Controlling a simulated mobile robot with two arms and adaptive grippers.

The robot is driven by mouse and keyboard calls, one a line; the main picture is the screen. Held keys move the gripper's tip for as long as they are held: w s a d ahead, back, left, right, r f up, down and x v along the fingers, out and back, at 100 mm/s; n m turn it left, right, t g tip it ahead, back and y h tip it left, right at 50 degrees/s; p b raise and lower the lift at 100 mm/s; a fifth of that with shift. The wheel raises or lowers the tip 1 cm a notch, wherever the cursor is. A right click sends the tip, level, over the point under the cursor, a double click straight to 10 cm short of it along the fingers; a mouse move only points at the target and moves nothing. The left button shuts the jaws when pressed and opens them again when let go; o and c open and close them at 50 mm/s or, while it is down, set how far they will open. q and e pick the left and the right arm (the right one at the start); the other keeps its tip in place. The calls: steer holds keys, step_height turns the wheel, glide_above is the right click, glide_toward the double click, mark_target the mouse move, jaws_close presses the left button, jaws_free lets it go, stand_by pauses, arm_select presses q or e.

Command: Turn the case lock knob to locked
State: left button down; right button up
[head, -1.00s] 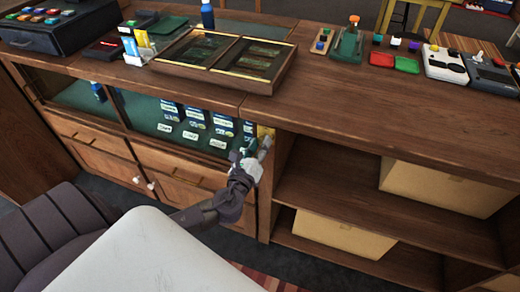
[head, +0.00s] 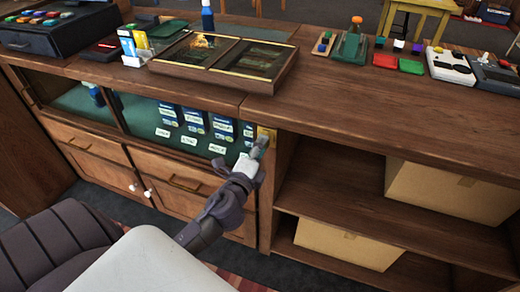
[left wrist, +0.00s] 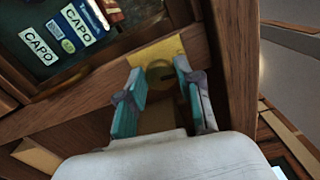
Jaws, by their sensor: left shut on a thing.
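The case lock knob (left wrist: 159,73) is a round brass knob on a brass plate (left wrist: 168,51), fixed to the wooden post at the right end of the glass display case. My left gripper (left wrist: 159,84) has its two teal-padded fingers on either side of the knob in the left wrist view and is shut on it. In the head view the left gripper (head: 257,153) is at the brass plate (head: 266,135) and hides the knob. A dark slot or mark shows on the knob's face, but I cannot tell its lock position. My right gripper is not in view.
The display case (head: 180,128) holds cards labelled CAPO behind glass. Open shelves with cardboard boxes (head: 345,243) are to the right of the post. The countertop (head: 345,105) above carries a framed tray (head: 255,87) and small items. Drawers (head: 85,140) are below the case.

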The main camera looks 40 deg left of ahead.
arm_select(q)
steer(key=shift+n, duration=0.7)
steer(key=c, duration=0.8)
jaws_free()
steer(key=shift+s, duration=0.1)
steer(key=v, duration=1.1)
steer(key=shift+s, duration=0.4)
